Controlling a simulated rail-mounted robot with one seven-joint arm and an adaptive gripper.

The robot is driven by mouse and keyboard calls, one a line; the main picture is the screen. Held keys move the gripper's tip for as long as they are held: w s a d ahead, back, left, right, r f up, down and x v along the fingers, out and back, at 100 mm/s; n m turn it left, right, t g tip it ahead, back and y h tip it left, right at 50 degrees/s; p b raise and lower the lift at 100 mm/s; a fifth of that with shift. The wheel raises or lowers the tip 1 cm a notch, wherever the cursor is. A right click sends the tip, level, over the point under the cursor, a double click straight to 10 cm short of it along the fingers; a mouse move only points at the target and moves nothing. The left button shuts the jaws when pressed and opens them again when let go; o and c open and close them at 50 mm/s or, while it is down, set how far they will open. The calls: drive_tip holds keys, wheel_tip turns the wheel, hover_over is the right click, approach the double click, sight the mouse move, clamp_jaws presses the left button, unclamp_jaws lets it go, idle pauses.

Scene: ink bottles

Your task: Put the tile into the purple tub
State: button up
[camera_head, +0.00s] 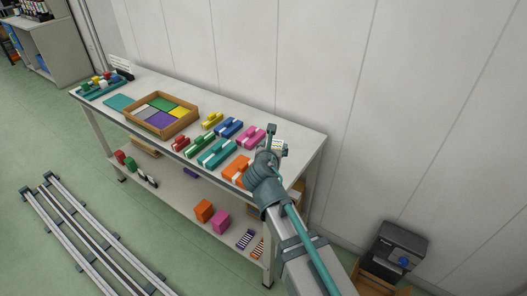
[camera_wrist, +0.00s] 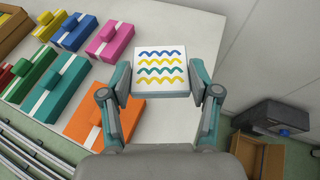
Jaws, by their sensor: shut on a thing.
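The tile (camera_wrist: 161,70) is a white square with wavy blue, yellow and green lines. In the wrist view it sits between the two fingertips of my gripper (camera_wrist: 160,84), which is shut on its sides. In the head view my gripper (camera_head: 276,147) is over the right end of the table, with the tile (camera_head: 281,149) partly hidden by it. A purple square (camera_head: 160,119) lies in the wooden tray (camera_head: 185,125) beside grey, green and yellow squares. I cannot tell whether it is the purple tub.
Pink (camera_head: 251,135), blue (camera_head: 229,127), teal (camera_head: 216,153) and orange (camera_head: 236,168) boxes stand between my gripper and the tray. Yellow, red and green ones stand nearby. The lower shelf holds several blocks. A wall rises behind the table.

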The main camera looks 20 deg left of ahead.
drive_tip(key=x, duration=0.4)
drive_tip(key=f+x, duration=0.1)
drive_tip(key=x, duration=0.3)
drive_tip(key=s+f+p+x, duration=0.1)
drive_tip(key=x, duration=0.4)
drive_tip(key=shift+f, duration=0.15)
drive_tip(key=shift+w+a+f, duration=0.1)
drive_tip(key=shift+w+f, duration=0.55)
drive_tip(key=shift+f, duration=1.8)
drive_tip(key=shift+f, duration=0.2)
drive_tip(key=o, duration=1.2)
drive_tip(key=shift+r, duration=0.1)
